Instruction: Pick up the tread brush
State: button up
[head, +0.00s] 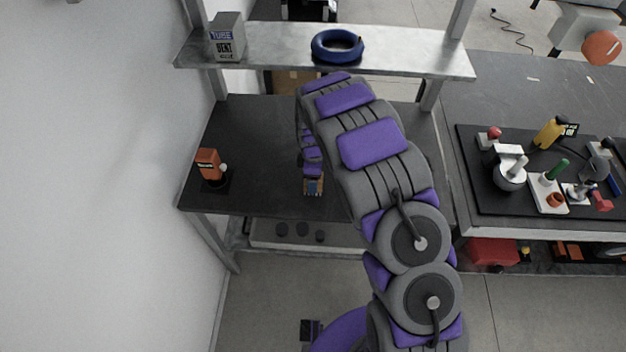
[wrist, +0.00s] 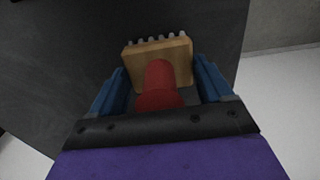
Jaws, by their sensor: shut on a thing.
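The tread brush has a wooden block (wrist: 178,55) with light bristle tufts along its far edge and a rounded red handle. In the wrist view it sits between the two blue fingers of my gripper (wrist: 160,88), which is shut on it. In the head view the brush's wooden end (head: 313,187) shows small below my gripper (head: 313,174), over the dark workbench. My arm covers part of the bench there. I cannot tell from these views whether the brush touches the bench top.
The dark bench (head: 258,135) holds an orange-and-black item (head: 209,165) at its left. A metal shelf (head: 410,54) above carries a grey tube box (head: 227,38) and a blue coiled tube (head: 337,46). Another bench at right holds a black tray (head: 520,207) of tools.

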jog(key=shift+r, duration=0.15)
notch_tip(320, 180, up, 3)
jog(key=shift+r+p, duration=0.2)
jog(key=shift+p, duration=0.4)
jog(key=s+d+r+p, duration=0.1)
jog(key=s+d+p, duration=0.1)
jog(key=s, duration=1.3)
jog(key=shift+s+d+r, duration=0.2)
jog(key=shift+s+d, duration=0.15)
jog(key=shift+d, duration=0.25)
jog(key=o, duration=0.6)
jog(key=c, duration=0.4)
jog(key=shift+w, duration=0.1)
